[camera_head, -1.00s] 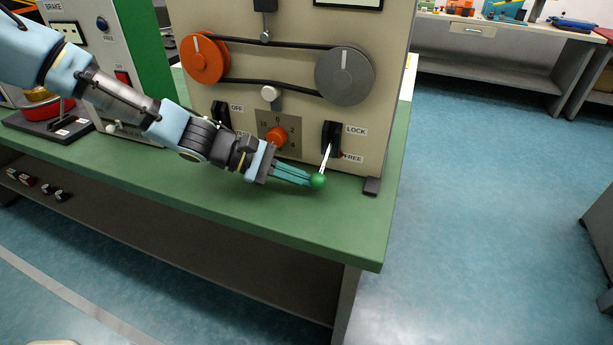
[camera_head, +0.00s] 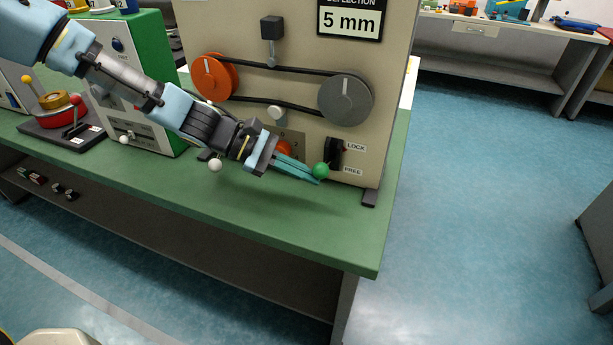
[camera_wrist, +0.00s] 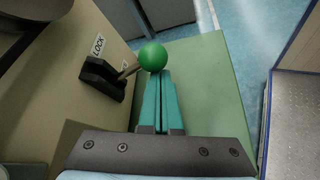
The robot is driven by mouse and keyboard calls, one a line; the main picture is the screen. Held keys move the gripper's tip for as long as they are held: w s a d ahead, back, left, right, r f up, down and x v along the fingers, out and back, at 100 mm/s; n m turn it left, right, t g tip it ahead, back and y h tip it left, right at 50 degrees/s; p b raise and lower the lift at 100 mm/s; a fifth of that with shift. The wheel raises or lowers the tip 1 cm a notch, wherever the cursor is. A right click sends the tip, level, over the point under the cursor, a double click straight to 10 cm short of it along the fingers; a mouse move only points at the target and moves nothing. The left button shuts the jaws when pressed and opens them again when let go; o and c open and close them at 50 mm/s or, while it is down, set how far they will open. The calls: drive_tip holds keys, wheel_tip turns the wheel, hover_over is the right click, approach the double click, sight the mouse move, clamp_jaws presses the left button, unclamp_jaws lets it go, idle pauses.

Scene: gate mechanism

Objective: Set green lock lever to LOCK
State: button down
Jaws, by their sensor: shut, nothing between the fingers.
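The green lock lever's ball knob (camera_head: 321,170) sticks out from its black slot (camera_head: 334,153) on the beige panel, beside the LOCK label (camera_head: 356,147) and the FREE label (camera_head: 352,171). Its shaft is hidden in the head view. The wrist view shows the shaft (camera_wrist: 129,70) running from the slot to the green knob (camera_wrist: 153,57). My gripper (camera_head: 317,181) is shut and empty, its tips right at the underside of the knob; they appear to touch it. In the wrist view my fingertips (camera_wrist: 159,76) sit just below the knob.
A white-knobbed lever (camera_head: 215,165) stands out below my wrist. Orange and grey pulleys (camera_head: 345,99) with a belt are above. The green bench top (camera_head: 300,222) is clear in front.

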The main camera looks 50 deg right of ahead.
drive_tip(key=shift+w+d+r+p, duration=0.1)
drive_tip(key=shift+r+p, duration=0.1)
drive_tip(key=shift+r, duration=0.2)
drive_tip(key=shift+d+r+p, duration=0.1)
drive_tip(key=shift+r+p, duration=0.05)
drive_tip(key=shift+r, duration=0.25)
drive_tip(key=shift+r, duration=0.1)
